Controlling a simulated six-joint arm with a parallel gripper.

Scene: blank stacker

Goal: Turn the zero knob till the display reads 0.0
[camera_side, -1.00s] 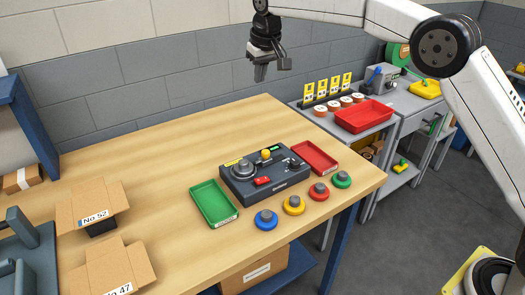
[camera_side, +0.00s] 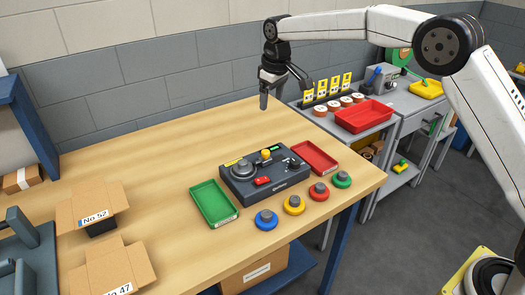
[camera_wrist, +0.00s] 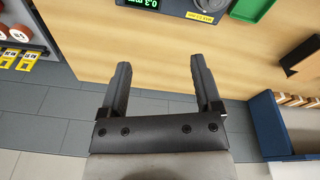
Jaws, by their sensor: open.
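The dark grey gauge box (camera_side: 278,189) lies on the wooden bench between a green and a red tray. A small green display (camera_side: 276,147) is at its back; in the wrist view the display (camera_wrist: 150,3) is cut by the top edge and shows 0.3. The box carries a round grey platform (camera_side: 243,171), a yellow-topped part (camera_side: 266,154) and a small dark knob (camera_side: 295,163) at the right; I cannot read which is the zero knob. My gripper (camera_side: 264,101) is open and empty, above the bench's back edge, behind and above the box; its fingers (camera_wrist: 160,75) show apart.
The green tray (camera_side: 233,212) and red tray (camera_side: 329,168) flank the box. Blue (camera_side: 266,224), yellow, red and green knobbed discs lie in front. Open cardboard boxes (camera_side: 88,207) stand at the left. The bench's back left is clear.

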